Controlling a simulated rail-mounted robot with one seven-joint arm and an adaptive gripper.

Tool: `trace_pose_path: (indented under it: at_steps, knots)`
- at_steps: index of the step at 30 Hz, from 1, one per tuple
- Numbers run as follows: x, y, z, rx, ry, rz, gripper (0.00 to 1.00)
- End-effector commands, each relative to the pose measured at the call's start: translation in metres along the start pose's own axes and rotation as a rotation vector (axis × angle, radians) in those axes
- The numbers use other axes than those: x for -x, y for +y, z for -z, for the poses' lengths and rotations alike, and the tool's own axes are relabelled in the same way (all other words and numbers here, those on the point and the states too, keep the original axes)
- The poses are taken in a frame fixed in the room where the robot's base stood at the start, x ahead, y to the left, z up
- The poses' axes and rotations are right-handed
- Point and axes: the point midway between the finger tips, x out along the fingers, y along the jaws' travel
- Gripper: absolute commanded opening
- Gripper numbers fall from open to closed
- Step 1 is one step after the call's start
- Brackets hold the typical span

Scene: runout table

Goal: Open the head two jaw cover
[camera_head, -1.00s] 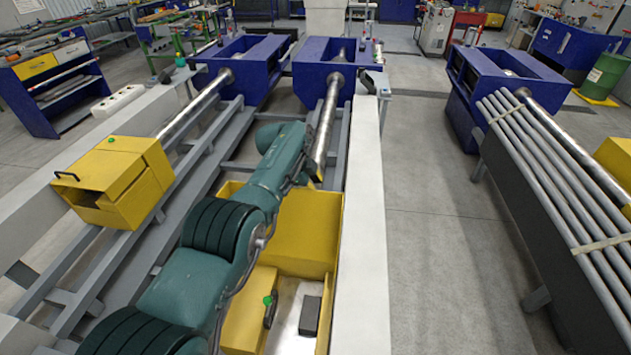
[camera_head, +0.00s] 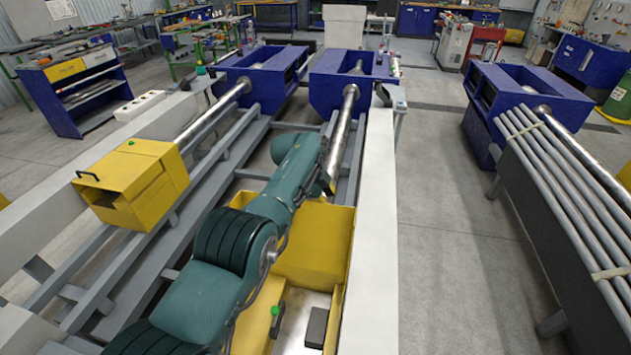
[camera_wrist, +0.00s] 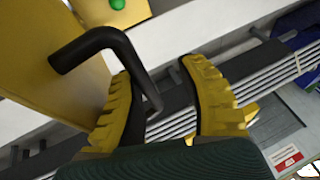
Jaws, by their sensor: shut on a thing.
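In the wrist view my gripper (camera_wrist: 156,70) has two yellow ridged fingers, shut on a black bar handle (camera_wrist: 95,45). The handle stands out from a yellow cover (camera_wrist: 75,100) and runs down beside the left finger. A green button (camera_wrist: 117,4) shows at the top. In the head view a yellow box cover (camera_head: 135,178) with a black handle (camera_head: 88,176) sits on the left line. An open yellow housing (camera_head: 315,245) and a yellow part with a green button (camera_head: 255,325) lie on the middle line.
A polished bar (camera_head: 340,135) runs from a blue housing (camera_head: 352,85) close beside my arm. A white beam (camera_head: 370,240) borders the middle line. A rack of grey pipes (camera_head: 560,185) stands at the right, with clear floor (camera_head: 450,230) between.

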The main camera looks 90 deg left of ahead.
Motion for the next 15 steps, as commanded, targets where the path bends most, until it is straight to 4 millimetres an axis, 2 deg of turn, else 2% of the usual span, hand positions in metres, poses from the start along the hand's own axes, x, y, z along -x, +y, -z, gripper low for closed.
trace_pose_path:
  at_steps: [1,4,15]
  knots:
    - [-0.002,0.006,-0.005,0.005,-0.004,-0.01,0.26]
    - [0.009,0.005,-0.005,0.005,-0.005,-0.005,0.26]
    - [0.094,-0.006,-0.002,-0.002,-0.005,0.022,0.26]
